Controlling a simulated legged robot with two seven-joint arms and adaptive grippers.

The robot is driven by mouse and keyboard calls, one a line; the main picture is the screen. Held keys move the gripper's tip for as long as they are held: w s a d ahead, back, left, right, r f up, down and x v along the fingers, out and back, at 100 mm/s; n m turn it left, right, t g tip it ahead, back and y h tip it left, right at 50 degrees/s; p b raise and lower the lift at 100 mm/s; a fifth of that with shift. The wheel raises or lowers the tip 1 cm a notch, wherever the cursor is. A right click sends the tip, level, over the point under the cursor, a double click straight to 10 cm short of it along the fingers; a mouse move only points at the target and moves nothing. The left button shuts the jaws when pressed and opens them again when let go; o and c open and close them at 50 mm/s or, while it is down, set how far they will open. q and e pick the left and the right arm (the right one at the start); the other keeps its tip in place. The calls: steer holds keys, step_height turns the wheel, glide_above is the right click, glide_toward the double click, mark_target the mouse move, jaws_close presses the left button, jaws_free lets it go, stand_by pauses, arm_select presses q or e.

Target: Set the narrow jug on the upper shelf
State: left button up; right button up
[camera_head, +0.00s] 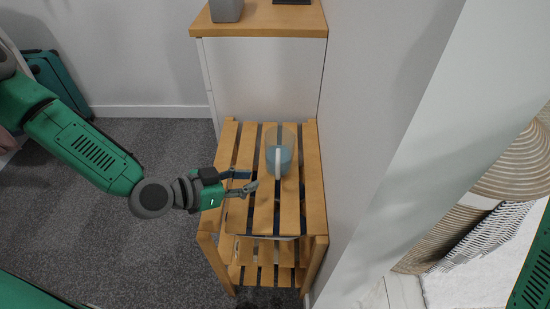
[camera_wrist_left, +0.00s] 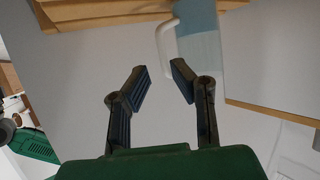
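The narrow jug (camera_head: 281,150), clear with a blue lower part and a pale handle, stands upright on the slatted top of a wooden shelf unit (camera_head: 229,160). In the left wrist view the jug (camera_wrist_left: 200,48) shows beyond the fingers, its white handle toward the gripper. My left gripper (camera_head: 252,181) is open, with its fingertips just left of the handle and apart from it. The open, empty fingers also show in the left wrist view (camera_wrist_left: 160,83). My right gripper is not in view; only a bit of green arm shows at the right edge.
A lower slatted shelf (camera_head: 265,275) lies under the top. A white cabinet with a wooden top (camera_head: 262,75) stands behind, bearing a grey container (camera_head: 226,10). A wall closes the right side. Woven baskets (camera_head: 517,165) are at the far right. Grey carpet (camera_head: 120,245) is clear at left.

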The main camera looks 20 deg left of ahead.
mark_target(278, 179)
arm_select(q)
steer(key=x, duration=0.4)
steer(key=shift+b, duration=0.4)
steer(key=b+x, duration=0.1)
steer(key=x, duration=0.4)
steer(key=shift+w+r+b, duration=0.1)
steer(key=shift+r+b, duration=0.05)
steer(key=shift+b, duration=0.25)
steer(key=shift+r, duration=0.1)
jaws_close()
